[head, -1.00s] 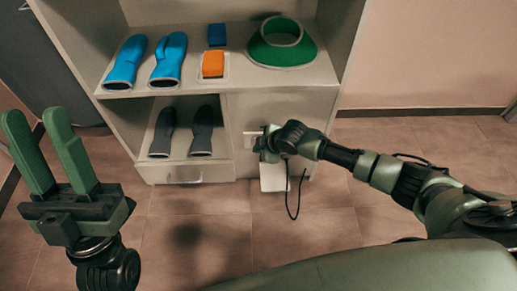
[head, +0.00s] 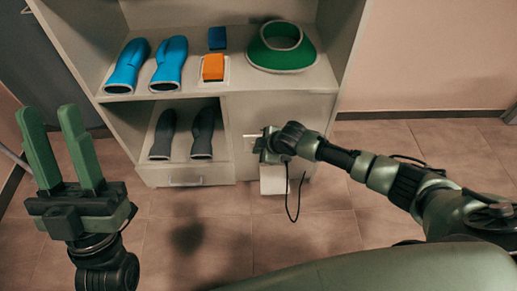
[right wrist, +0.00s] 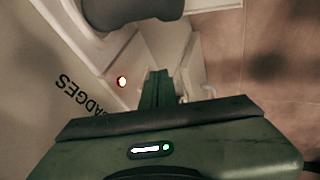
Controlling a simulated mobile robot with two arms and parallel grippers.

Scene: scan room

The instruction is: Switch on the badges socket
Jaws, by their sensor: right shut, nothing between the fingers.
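The word BADGES (right wrist: 83,96) is printed on the pale cabinet side in the right wrist view. Beside it, a small red-lit round spot (right wrist: 122,82) shows on a pale raised plate; I cannot tell if it is a switch or a lamp. My left gripper (head: 57,150) is open and empty, away from the cabinet.
The shelf (head: 195,110) holds blue gloves (head: 168,65), a green collar (head: 282,50), an orange block (head: 213,67) and a blue block (head: 217,38). Grey gloves (head: 203,133) lie below. A black cable (head: 292,205) hangs beside a white box (head: 273,181). The floor at right is clear.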

